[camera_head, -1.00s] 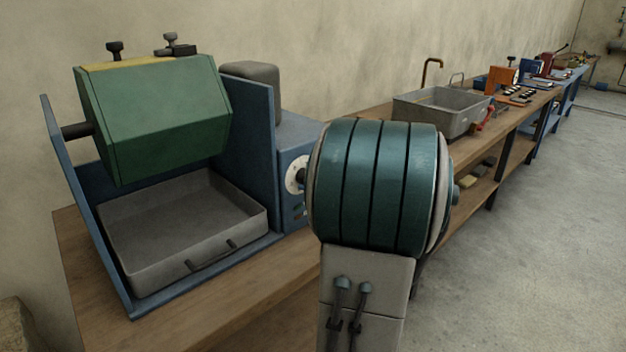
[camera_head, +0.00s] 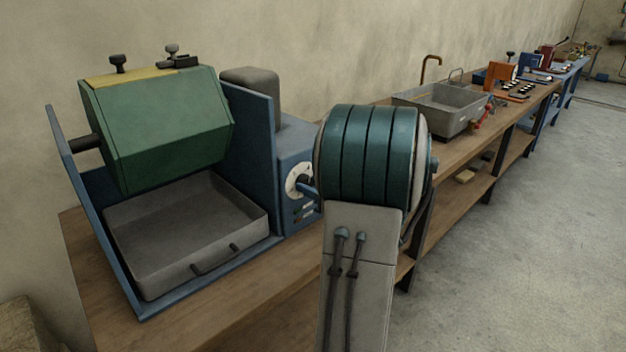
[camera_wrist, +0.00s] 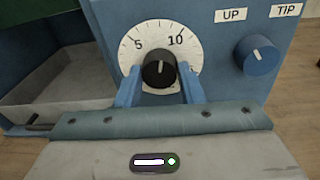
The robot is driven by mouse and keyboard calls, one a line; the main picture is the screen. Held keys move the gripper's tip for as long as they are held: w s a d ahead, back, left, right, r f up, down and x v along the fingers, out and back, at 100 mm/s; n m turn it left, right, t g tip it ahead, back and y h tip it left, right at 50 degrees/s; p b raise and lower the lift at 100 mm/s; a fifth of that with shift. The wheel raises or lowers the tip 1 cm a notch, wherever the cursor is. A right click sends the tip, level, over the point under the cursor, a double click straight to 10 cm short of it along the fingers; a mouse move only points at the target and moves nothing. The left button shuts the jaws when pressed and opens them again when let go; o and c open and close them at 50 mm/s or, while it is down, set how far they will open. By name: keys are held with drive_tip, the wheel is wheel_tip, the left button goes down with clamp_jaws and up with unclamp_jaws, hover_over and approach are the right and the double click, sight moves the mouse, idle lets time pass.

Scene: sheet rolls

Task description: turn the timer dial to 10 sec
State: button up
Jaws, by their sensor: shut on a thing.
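The timer dial (camera_wrist: 145,40) is a white round face marked 5 and 10, on the front of a blue box. Its black knob (camera_wrist: 159,72) sits at the middle, with a white pointer line aimed upward between 5 and 10. My gripper (camera_wrist: 158,78) is shut on the knob, one blue finger on each side. In the head view, the dial (camera_head: 292,178) is partly hidden by my gripper, and one blue finger shows at it. The rest of the gripper is behind my arm there.
A blue knob (camera_wrist: 257,55) under UP and TIP labels is right of the dial. The green drum (camera_head: 165,130) hangs over a grey tray (camera_head: 185,270) left of the box. A grey sink (camera_head: 440,108) stands farther along the bench.

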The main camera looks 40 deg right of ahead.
drive_tip(key=shift+m+p, duration=1.35)
drive_tip(key=shift+m, duration=0.65)
drive_tip(key=o, duration=1)
drive_tip(key=shift+s, duration=0.1)
drive_tip(key=s+d, duration=0.2)
drive_tip(key=s, duration=1.1)
drive_tip(key=shift+s+d+r, duration=0.15)
drive_tip(key=shift+s+r, duration=0.1)
drive_tip(key=shift+r, duration=0.05)
